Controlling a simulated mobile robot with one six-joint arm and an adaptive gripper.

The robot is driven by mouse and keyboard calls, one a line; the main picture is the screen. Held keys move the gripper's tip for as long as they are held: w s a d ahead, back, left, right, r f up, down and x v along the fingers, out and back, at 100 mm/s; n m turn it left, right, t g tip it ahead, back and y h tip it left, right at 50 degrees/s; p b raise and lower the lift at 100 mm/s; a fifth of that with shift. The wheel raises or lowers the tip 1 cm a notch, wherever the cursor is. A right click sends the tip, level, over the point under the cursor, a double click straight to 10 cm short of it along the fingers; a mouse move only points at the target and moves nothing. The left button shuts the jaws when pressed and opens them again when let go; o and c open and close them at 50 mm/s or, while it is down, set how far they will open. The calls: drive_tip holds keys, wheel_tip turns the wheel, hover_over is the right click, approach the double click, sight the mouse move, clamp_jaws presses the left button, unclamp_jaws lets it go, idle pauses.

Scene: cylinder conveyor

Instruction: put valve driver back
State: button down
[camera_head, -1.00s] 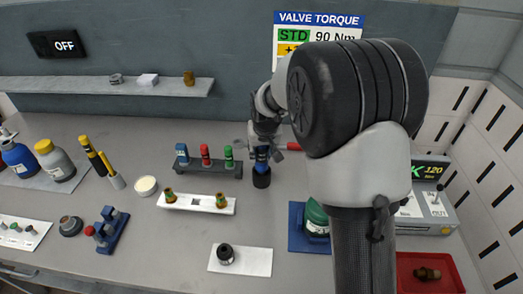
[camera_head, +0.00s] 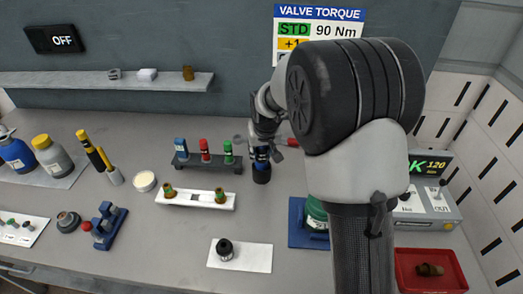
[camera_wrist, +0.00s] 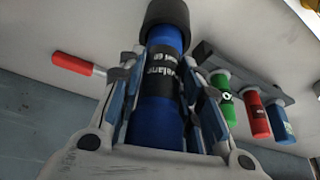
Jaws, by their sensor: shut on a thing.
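My gripper (camera_wrist: 160,110) is shut on a blue cylinder (camera_wrist: 157,125) with a black label and a wider black end. The label's white lettering is only partly legible. In the head view the blue cylinder (camera_head: 260,164) is upright below my gripper (camera_head: 262,148), black end down, just right of the dark rack. I cannot tell whether the black end touches the bench. A red-handled tool (camera_wrist: 78,65) shows beside my gripper; its red handle (camera_head: 292,143) is partly hidden by my arm. I cannot tell for sure which of these is the valve driver.
A dark rack (camera_head: 190,163) holds blue, red and green containers left of my gripper. In front lies a white holder (camera_head: 195,198) with two brass fittings. A black-topped item (camera_head: 224,248) sits on a white mat. A blue tray (camera_head: 297,230) and red tray (camera_head: 440,283) are at right.

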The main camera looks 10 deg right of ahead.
drive_tip(key=shift+f+b, duration=0.5)
drive_tip(key=shift+f, duration=0.2)
drive_tip(key=c, duration=1.1)
unclamp_jaws()
drive_tip(key=shift+f, duration=0.1)
drive_tip(key=shift+o, duration=0.2)
drive_tip(key=shift+f, duration=0.1)
wheel_tip(320, 180, up, 6)
drive_tip(key=p, duration=0.4)
